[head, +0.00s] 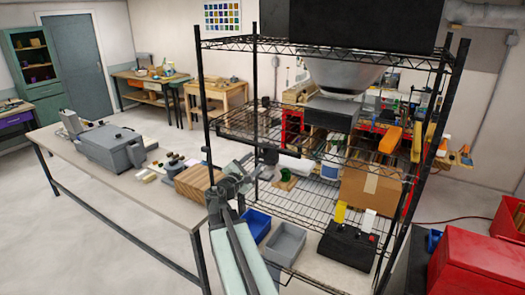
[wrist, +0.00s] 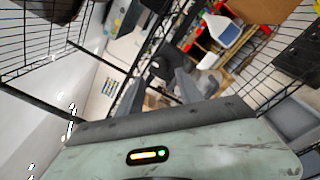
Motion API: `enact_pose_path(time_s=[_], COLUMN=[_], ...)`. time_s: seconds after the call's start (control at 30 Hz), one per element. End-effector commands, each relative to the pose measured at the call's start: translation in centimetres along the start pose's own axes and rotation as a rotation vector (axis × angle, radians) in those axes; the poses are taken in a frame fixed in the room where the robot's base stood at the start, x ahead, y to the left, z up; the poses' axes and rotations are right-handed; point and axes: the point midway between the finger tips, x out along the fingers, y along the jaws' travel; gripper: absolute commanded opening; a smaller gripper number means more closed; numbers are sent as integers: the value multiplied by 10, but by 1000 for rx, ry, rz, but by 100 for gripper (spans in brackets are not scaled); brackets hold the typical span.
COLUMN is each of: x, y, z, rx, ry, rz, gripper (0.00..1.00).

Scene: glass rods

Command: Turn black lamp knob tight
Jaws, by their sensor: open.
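A small black rounded part (head: 267,153), which looks like the lamp knob, shows just beyond my gripper at the left side of the wire rack in the head view. In the wrist view a dark rounded part (wrist: 158,68) shows ahead, between and beyond my fingertips. I cannot tell for certain that it is the knob, nor how far off it is. My gripper (head: 246,169) is raised beside the rack's left side. In the wrist view its two grey fingers (wrist: 160,88) stand apart, and nothing is visibly held between them.
The black wire rack (head: 300,208) has posts and shelves close to my arm. A wooden block (head: 199,181) and a grey case (head: 110,148) sit on the long table at left. Blue (head: 255,225) and grey bins (head: 285,243) stand below my gripper. A cardboard box (head: 370,192) is at right.

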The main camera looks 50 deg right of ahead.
Motion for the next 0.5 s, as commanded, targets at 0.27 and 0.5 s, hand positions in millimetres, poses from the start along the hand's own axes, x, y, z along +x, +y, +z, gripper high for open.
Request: enact_pose_path(time_s=[0.27, 0.5], x=[44, 75], y=[0, -1], z=[-1, 0], rx=[3, 4], ry=[-2, -1], rz=[-4, -3], gripper=[43, 43])
